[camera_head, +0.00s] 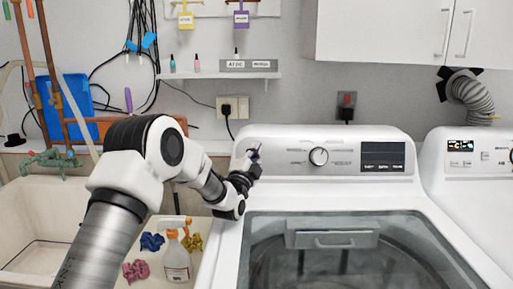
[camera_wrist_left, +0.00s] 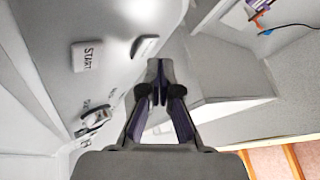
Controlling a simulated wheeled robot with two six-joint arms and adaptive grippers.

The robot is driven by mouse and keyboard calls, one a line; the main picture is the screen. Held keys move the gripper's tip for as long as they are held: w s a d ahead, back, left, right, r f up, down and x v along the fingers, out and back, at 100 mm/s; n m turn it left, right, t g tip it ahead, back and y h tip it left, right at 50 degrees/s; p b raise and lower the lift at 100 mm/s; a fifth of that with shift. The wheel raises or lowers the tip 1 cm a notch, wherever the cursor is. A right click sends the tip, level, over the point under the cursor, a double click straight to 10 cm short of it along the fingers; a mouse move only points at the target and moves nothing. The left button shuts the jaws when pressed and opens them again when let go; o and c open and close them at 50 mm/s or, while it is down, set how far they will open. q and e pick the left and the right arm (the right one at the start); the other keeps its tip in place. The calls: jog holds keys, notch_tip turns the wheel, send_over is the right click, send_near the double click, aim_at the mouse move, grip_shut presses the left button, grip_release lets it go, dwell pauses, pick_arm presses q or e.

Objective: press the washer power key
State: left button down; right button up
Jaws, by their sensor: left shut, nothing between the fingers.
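The white washer (camera_head: 222,247) has a grey control panel with a round knob (camera_head: 319,156) and a dark display (camera_head: 382,157). My left gripper (camera_head: 256,153) is shut and empty in front of the panel's left end, hiding part of it. In the left wrist view the shut fingertips (camera_wrist_left: 159,72) are beside a small raised key (camera_wrist_left: 145,45), whose lettering I cannot read. A key marked START (camera_wrist_left: 87,55) is farther left in that view, with the knob (camera_wrist_left: 95,121) below it. I cannot tell whether the fingertips touch the panel. My right gripper is out of view.
A sink (camera_head: 30,195) is left of the washer, with a spray bottle (camera_head: 175,255) and crumpled cloths nearby. A small shelf (camera_head: 222,76) and an outlet (camera_head: 232,106) are on the wall behind. A second white machine (camera_head: 470,190) stands right.

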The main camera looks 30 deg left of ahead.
pick_arm(q)
jog(key=shift+w+a+f, duration=0.1)
dwell(0.3)
jog(key=shift+w+a, duration=0.1)
jog(key=shift+w, duration=0.2)
jog(key=shift+w+f+b, duration=0.1)
jog(key=shift+b, duration=0.2)
jog(key=shift+s+d+r, duration=0.2)
jog(key=shift+s+r, duration=0.05)
jog(key=shift+s, duration=0.3)
jog(key=s+d+r, duration=0.2)
jog(key=s, duration=0.3)
jog(key=shift+d, duration=0.2)
dwell(0.4)
